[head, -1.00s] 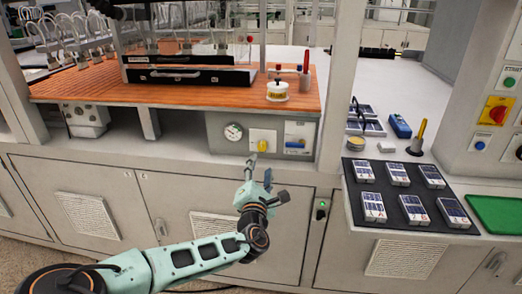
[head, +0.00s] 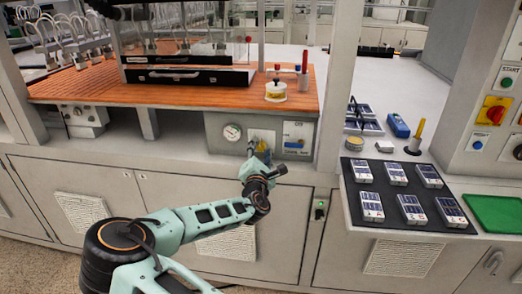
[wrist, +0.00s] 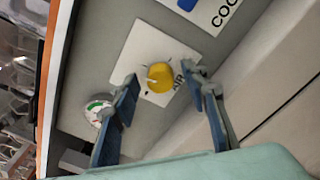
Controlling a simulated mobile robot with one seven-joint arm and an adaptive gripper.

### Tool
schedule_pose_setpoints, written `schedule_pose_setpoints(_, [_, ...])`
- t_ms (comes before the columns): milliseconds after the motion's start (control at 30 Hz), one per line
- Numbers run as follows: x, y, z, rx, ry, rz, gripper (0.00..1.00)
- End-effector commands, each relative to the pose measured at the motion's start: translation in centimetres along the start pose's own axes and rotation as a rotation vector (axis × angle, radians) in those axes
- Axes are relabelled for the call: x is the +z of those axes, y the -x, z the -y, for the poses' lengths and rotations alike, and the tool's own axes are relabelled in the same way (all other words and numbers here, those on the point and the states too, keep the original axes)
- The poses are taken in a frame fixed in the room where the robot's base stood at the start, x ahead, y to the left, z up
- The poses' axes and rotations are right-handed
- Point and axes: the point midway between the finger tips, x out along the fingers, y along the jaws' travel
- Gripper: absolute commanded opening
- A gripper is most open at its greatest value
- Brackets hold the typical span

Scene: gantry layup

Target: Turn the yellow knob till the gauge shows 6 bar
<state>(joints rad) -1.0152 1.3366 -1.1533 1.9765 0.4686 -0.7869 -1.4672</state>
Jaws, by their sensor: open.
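The yellow knob (wrist: 159,77) sits on a white plate (wrist: 133,62) on a grey panel. In the wrist view it shows whole, with a pale pointer mark, ahead of and between the fingers of my open gripper (wrist: 160,92); the fingers look apart from it. In the head view my gripper (head: 259,150) is right in front of the knob and mostly covers it. The round gauge (head: 232,132) is left of the knob, with a white face; it also shows in the wrist view (wrist: 97,110), partly behind a finger. Its needle reading is too small to tell.
A label plate (head: 297,136) with blue markings is right of the knob. The wooden bench top (head: 190,97) overhangs the panel, with a white pot (head: 276,92) on it. A black mat (head: 388,212) with several boxes lies at the right. Cabinet doors (head: 165,190) stand below.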

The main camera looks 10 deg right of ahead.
Motion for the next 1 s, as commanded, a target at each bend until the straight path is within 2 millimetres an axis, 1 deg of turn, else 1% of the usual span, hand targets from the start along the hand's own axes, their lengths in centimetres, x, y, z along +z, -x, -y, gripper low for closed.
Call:
schedule_pose_setpoints(133, [-0.01,0.02,0.03,0.000,0.000,0.000,0.41])
schedule_pose_setpoints(167, [-0.01,0.02,0.02,0.000,0.000,0.000,0.39])
schedule_pose_setpoints(500, [0.00,0.03,0.02,0.000,0.000,0.000,0.01])
schedule_pose_setpoints(533, [0.00,0.04,0.03,0.000,0.000,0.000,0.00])
schedule_pose_setpoints(767, [-0.05,0.04,0.10,0.000,-0.019,0.001,0.00])
schedule_pose_setpoints(1000, [-0.21,0.03,0.33,0.005,-0.128,0.008,0.00])
